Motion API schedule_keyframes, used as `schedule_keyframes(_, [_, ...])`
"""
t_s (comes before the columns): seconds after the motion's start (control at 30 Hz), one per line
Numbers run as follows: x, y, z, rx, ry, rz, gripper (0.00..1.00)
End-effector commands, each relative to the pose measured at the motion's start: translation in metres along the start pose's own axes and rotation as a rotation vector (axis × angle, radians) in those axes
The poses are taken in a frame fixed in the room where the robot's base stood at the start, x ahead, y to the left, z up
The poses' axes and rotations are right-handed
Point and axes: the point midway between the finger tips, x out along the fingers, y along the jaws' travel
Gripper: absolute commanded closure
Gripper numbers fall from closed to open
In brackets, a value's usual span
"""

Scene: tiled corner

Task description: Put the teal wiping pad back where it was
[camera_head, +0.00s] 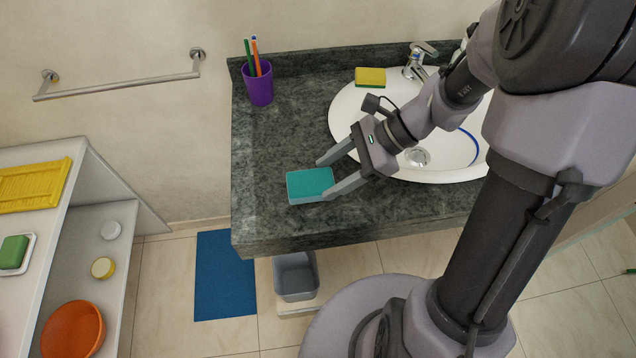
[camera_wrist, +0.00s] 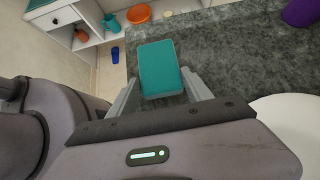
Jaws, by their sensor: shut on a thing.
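The teal wiping pad (camera_head: 310,184) is between the fingers of my gripper (camera_head: 328,180), over the left part of the dark green stone counter (camera_head: 270,140). My gripper is shut on the pad's sides. In the wrist view the pad (camera_wrist: 162,70) sits between the two grey fingers of my gripper (camera_wrist: 165,92). The pad looks close to the counter top; I cannot tell whether it touches it.
A white basin (camera_head: 345,120) with a tap (camera_head: 420,55) is to the right. A yellow sponge (camera_head: 370,77) lies on its back rim. A purple cup (camera_head: 258,85) with pens stands at the back left. A white shelf (camera_head: 100,185) stands left. The counter's left part is mostly clear.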

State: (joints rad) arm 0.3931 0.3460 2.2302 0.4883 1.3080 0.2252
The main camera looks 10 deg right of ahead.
Motion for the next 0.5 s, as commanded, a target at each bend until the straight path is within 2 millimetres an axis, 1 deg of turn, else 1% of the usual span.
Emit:
schedule_keyframes(0.03, [0.009,-0.007,0.003,-0.004,0.0,0.003,0.86])
schedule_keyframes(0.1, [0.014,-0.014,0.009,-0.002,0.0,0.001,0.86])
schedule_keyframes(0.17, [0.018,-0.017,0.009,0.0,0.0,0.001,0.86])
schedule_keyframes(0.33, [0.04,-0.017,-0.013,0.004,-0.001,0.0,0.86])
schedule_keyframes(0.4, [0.042,-0.018,-0.016,0.001,0.0,-0.001,0.86])
schedule_keyframes(0.5, [0.039,-0.018,-0.014,0.0,0.001,-0.001,0.86])
